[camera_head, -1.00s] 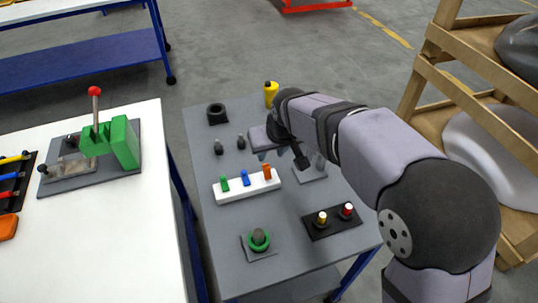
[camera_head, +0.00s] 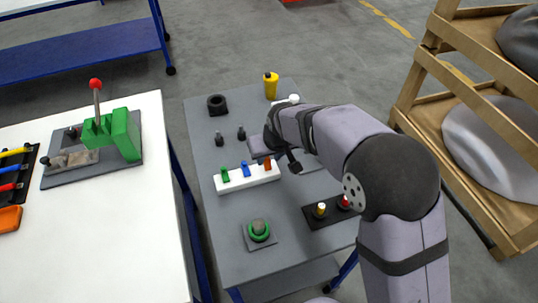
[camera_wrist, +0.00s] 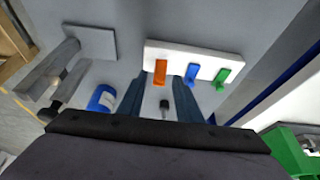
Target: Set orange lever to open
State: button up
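The orange lever (camera_head: 267,164) stands at the right end of a white block (camera_head: 232,185), beside a blue lever (camera_head: 246,169) and a green lever (camera_head: 225,175). In the wrist view the orange lever (camera_wrist: 160,72) shows near the middle, with the blue lever (camera_wrist: 193,73) and green lever (camera_wrist: 221,76) to its right. My gripper (camera_wrist: 164,82) appears open, with its two dark fingers on either side of the orange lever's line. In the head view my gripper is beside the orange lever and partly hidden by my arm. Contact cannot be told.
The grey table (camera_head: 215,245) also holds a green-ringed button (camera_head: 259,230), a black plate with yellow and red buttons (camera_head: 325,213), small black knobs (camera_head: 219,139), a black ring (camera_head: 217,105) and a yellow bottle (camera_head: 271,86). A white table (camera_head: 120,240) stands left, a wooden rack (camera_head: 420,95) right.

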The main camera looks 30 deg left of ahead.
jog(key=shift+f, duration=0.15)
jog(key=shift+c, duration=0.4)
grip_shut()
jog(key=b, duration=0.3)
jog(key=shift+s+d+f+t+y, duration=0.2)
jog(key=shift+f+t+y, duration=0.1)
jog(key=shift+t+y, duration=0.1)
jog(key=b, duration=0.2)
jog(key=t+y+b, duration=0.1)
jog(key=b, duration=0.1)
jog(key=shift+s+d+f, duration=0.1)
jog(key=shift+s+d, duration=0.2)
jog(key=shift+s+d+b, duration=0.1)
jog(key=shift+b, duration=0.55)
jog(key=shift+r, duration=0.25)
jog(key=shift+t+y, duration=0.3)
